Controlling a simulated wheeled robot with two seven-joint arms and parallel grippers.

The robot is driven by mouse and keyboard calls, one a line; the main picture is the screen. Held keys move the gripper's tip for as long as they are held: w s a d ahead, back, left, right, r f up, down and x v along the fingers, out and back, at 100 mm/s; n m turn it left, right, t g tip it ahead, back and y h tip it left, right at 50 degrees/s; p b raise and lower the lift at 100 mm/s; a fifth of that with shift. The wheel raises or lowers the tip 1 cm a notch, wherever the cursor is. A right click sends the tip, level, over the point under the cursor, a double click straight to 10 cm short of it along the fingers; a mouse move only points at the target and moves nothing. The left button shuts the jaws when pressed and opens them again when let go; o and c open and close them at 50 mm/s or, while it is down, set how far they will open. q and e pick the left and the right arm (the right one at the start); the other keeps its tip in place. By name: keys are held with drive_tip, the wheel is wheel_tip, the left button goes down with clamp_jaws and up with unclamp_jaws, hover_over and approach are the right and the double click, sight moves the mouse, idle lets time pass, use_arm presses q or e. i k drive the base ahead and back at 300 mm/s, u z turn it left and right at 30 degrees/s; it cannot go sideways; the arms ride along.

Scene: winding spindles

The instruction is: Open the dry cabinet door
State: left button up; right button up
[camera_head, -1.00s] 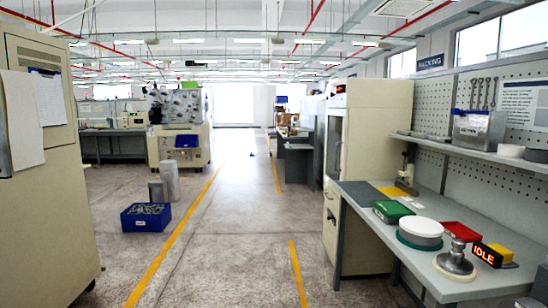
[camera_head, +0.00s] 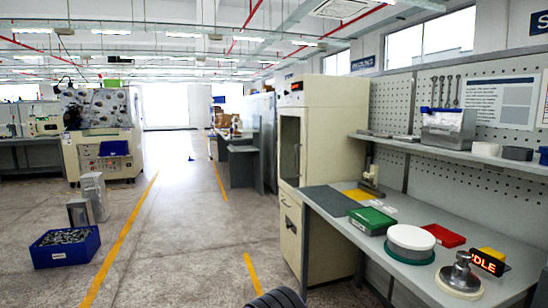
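The dry cabinet (camera_head: 332,165) is a tall cream unit standing beyond the left end of the workbench. Its door (camera_head: 289,150) has a dark glass pane in a cream frame and faces left toward the aisle; it looks closed. A small handle shows at the door's right edge (camera_head: 297,158). A lower cream panel with a small handle sits beneath it. Neither of my grippers shows in the view. A dark ribbed part at the bottom edge looks like part of my own arm.
The grey workbench (camera_head: 345,214) on the right holds a green box (camera_head: 371,219), a white round tub (camera_head: 411,238), a red tray (camera_head: 443,235) and an IDLE sign (camera_head: 487,262). A blue bin (camera_head: 65,246) and metal canisters (camera_head: 94,196) stand on the floor at left. The aisle between is clear.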

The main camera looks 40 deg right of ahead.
sight(303, 113)
drive_tip(key=z, duration=0.2)
drive_tip(key=i, duration=2)
drive_tip(key=z, duration=1.45)
drive_tip(key=i, duration=1.15)
drive_tip(key=z, duration=1.05)
